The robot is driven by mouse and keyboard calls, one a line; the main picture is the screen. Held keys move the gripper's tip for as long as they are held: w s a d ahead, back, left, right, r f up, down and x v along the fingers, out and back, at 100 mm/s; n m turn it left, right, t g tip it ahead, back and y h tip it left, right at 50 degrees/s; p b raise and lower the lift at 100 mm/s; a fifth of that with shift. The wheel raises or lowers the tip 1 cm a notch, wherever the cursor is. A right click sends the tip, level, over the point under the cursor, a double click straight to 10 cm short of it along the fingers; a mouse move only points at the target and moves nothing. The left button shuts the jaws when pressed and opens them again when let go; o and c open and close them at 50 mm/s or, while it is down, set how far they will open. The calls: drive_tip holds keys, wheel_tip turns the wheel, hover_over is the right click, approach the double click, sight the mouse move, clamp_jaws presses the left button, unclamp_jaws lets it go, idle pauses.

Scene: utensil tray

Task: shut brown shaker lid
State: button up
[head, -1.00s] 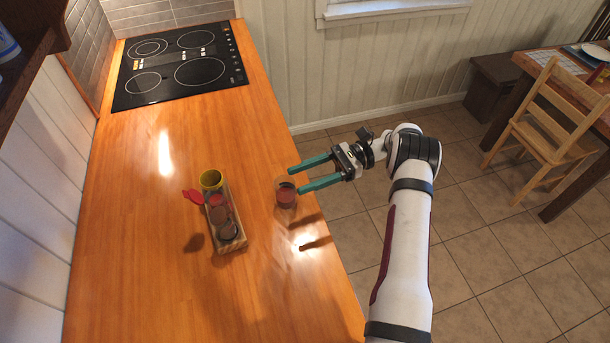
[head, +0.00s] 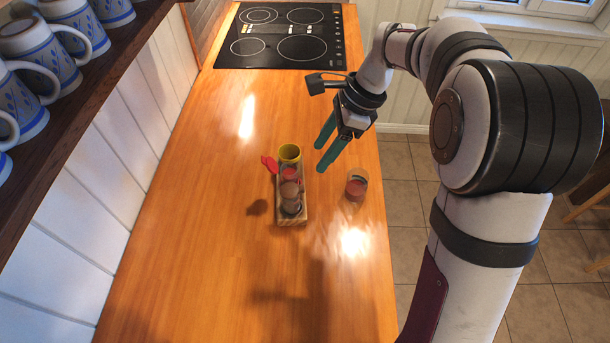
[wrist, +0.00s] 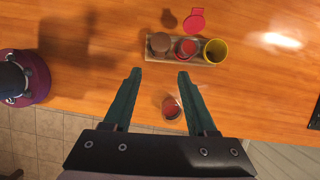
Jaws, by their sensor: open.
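The brown shaker (head: 291,192) stands in the near end of a small wooden rack (head: 299,220). It also shows at the left end of the rack in the wrist view (wrist: 160,44). Its brown top is small in both views, and I cannot tell how far its lid is open. Beside it in the rack are a red shaker (wrist: 186,50), its red lid (wrist: 195,20) swung out to the side, and a yellow container (wrist: 215,50). My gripper (head: 322,157) is open and empty, above and to the right of the rack. Its green fingers are spread in the wrist view.
A clear glass (head: 356,184) with reddish contents stands alone right of the rack. The black cooktop (head: 282,35) is at the far end. Blue-patterned mugs (head: 40,55) sit on a shelf at left. The near counter is clear.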

sight(297, 189)
drive_tip(key=x, duration=0.9)
drive_tip(key=shift+a+f, duration=0.1)
drive_tip(key=shift+f, duration=0.3)
clamp_jaws()
idle(0.6)
unclamp_jaws()
